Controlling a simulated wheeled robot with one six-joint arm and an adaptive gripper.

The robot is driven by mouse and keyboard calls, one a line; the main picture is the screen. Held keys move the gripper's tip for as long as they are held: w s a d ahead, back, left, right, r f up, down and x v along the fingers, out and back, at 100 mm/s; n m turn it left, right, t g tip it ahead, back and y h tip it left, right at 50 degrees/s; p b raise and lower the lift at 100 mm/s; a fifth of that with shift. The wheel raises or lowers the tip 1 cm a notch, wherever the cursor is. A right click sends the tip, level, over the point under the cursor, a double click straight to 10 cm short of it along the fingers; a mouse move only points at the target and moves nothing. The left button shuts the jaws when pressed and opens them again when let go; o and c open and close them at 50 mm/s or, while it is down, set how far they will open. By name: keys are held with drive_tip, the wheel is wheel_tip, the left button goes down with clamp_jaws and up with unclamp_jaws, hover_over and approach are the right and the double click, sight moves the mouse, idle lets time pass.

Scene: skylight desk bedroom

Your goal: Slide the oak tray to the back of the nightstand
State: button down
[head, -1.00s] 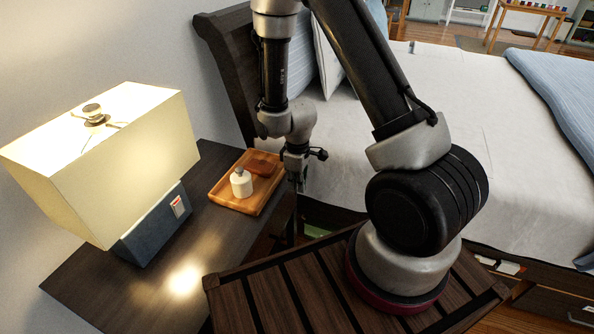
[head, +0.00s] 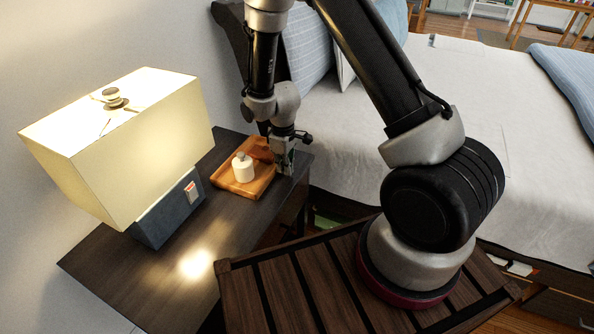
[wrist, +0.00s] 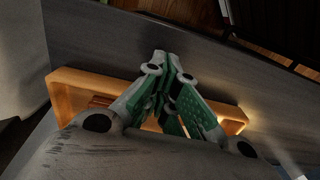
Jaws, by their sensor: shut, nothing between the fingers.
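The oak tray (head: 238,186) lies on the dark nightstand (head: 215,215), toward its far end in the head view. A white lidded jar (head: 243,168) stands in the tray, and a brown item (head: 262,150) lies behind it, partly hidden by my arm. My gripper (head: 287,166) points down at the tray's right edge, low over the nightstand. In the wrist view my gripper (wrist: 168,62) is shut and empty, and its fingers cross in front of the tray (wrist: 75,84). I cannot tell whether the fingers touch the tray.
A lit lamp (head: 125,150) with a dark blue base stands on the nightstand left of the tray. The bed (head: 345,155) is to the right. A slatted wooden surface (head: 290,290) is in front. The nightstand's near part is clear.

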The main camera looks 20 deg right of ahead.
sight(248, 154)
drive_tip(key=w+a, duration=0.9)
drive_tip(key=shift+w+a, duration=0.3)
drive_tip(key=shift+w, duration=0.05)
